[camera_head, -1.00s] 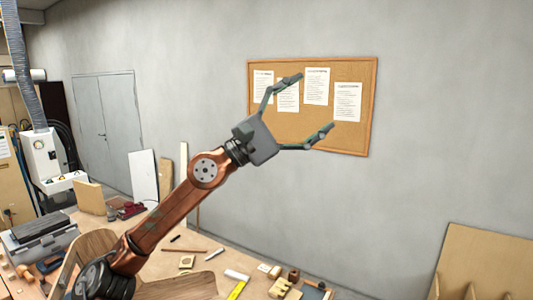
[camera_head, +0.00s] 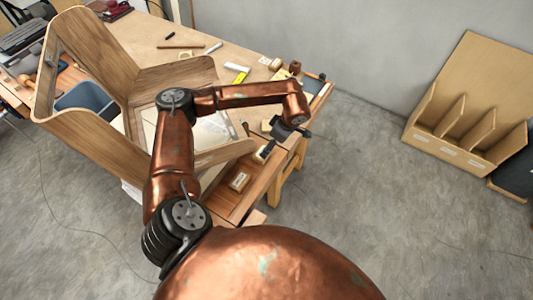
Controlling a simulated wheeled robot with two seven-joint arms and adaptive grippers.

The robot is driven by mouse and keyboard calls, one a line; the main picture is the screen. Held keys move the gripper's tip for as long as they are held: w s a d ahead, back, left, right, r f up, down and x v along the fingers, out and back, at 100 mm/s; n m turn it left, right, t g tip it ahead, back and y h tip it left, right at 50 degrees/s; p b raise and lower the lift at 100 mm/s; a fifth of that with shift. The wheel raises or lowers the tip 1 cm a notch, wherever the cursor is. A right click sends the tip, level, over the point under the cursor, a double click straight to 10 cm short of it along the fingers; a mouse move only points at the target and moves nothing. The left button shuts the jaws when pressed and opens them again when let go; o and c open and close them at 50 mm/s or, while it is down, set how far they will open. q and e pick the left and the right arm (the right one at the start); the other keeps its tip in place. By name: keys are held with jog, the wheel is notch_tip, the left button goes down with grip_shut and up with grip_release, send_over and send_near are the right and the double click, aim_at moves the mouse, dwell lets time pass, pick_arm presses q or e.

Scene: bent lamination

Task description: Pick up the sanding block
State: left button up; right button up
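Several small blocks lie near the right edge of the workbench (camera_head: 190,60). I cannot tell for certain which one is the sanding block. A pale block with a dark face (camera_head: 262,153) and a tan block (camera_head: 238,181) lie at the near right edge. A dark brown block (camera_head: 295,67) stands farther back. My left gripper (camera_head: 291,131) hangs at the end of the copper arm over the bench's right edge, close to the pale-and-dark block. Its fingers are small and dark, so its opening is unclear. Nothing is visibly held. My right gripper is not in view.
A yellow-marked tool (camera_head: 239,79) lies on the far side. A wooden divided rack (camera_head: 465,110) stands by the wall. The floor right of the bench is mostly clear.

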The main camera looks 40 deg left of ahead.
aim_at(261, 151)
pick_arm(q)
jog(key=a+f, duration=0.1)
jog(key=s+a+f, duration=0.1)
jog(key=shift+s+f+y, duration=0.2)
jog(key=shift+f+y, duration=0.2)
jog(key=p+x, duration=0.1)
jog(key=x, duration=0.5)
jog(key=shift+r, duration=0.1)
jog(key=c, duration=1.3)
jog(key=shift+o, duration=0.2)
notch_tip(261, 151, up, 28)
jog(key=b, duration=0.1)
